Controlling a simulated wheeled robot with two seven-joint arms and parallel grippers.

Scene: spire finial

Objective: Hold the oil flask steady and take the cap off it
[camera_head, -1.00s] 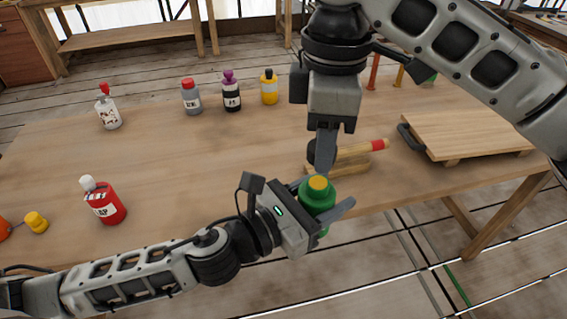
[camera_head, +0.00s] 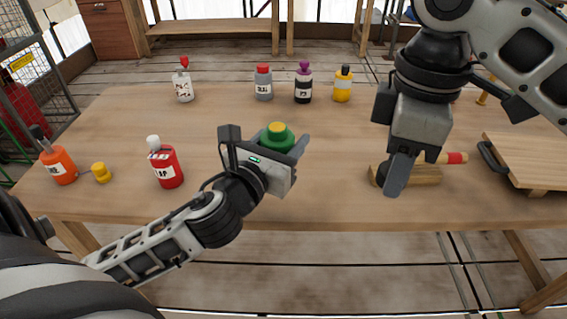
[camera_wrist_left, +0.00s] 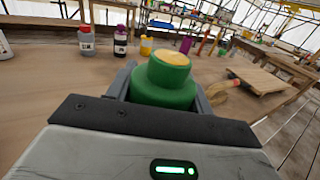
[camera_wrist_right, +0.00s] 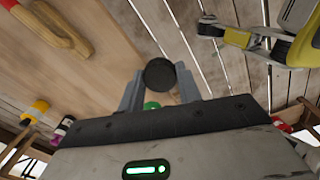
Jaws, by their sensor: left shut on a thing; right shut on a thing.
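The oil flask is green with a yellow top (camera_head: 277,137). My left gripper (camera_head: 288,150) is shut around its body and holds it roughly upright above the table's front part. The left wrist view shows the flask (camera_wrist_left: 164,82) between the fingers, with no dark cap on its top. My right gripper (camera_head: 396,178) is shut on a round dark cap (camera_wrist_right: 159,74), to the right of the flask and clearly apart from it. In the head view the cap (camera_head: 381,175) shows beside the right fingers, partly hidden.
The wooden table (camera_head: 320,205) is clear around the flask. Several bottles line the back.

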